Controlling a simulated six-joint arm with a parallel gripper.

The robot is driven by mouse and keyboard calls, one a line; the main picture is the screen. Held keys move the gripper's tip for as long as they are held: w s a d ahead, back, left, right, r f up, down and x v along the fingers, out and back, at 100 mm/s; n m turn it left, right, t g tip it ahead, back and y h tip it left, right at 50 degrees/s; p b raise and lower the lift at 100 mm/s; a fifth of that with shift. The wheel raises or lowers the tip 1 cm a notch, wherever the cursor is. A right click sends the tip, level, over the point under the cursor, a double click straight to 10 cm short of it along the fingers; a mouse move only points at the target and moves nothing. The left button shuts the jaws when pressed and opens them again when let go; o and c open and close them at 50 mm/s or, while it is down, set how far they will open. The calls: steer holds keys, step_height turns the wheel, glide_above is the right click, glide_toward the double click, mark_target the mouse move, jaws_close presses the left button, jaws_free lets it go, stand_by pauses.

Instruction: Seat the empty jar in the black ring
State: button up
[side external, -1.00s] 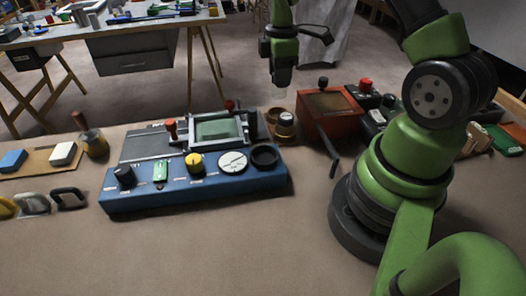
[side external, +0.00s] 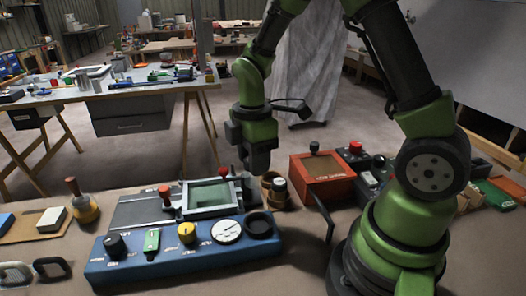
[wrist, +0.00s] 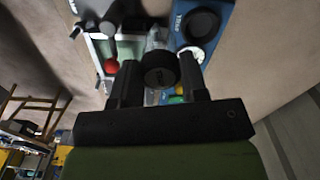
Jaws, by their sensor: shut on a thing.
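The black ring (side external: 260,225) is a round dark socket at the right end of the blue panel (side external: 176,268). It also shows in the wrist view (wrist: 200,22), beyond the fingertips, with nothing seen in it. My gripper (side external: 258,166) is above and behind the ring, fingers pointing down. In the wrist view my gripper (wrist: 160,72) is shut on the jar (wrist: 161,74), whose round black top shows between the fingers. Clear glass seems to show past this top. The jar's lower end is hard to make out in the side view.
A brown pot (side external: 267,181) with a black-topped item stands right of the gripper. A red box (side external: 318,178) is farther right. The panel carries knobs, a white dial (side external: 227,231) and a green switch (side external: 151,242). A framed screen (side external: 209,196) lies behind it.

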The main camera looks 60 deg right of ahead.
steer(key=s+a+r+n, duration=0.1)
steer(key=s+a+n, duration=0.1)
steer(key=s+a, duration=0.25)
steer(key=shift+w+a+f, duration=0.1)
steer(key=shift+w+f, duration=0.05)
steer(key=shift+f, duration=1.3)
steer(key=shift+w+a+f, duration=0.1)
steer(key=shift+f, duration=1.35)
steer(key=shift+f, duration=0.65)
steer(key=o, duration=0.6)
steer(key=shift+r, duration=0.1)
step_height(320, 180, up, 11)
steer(key=shift+f, duration=0.1)
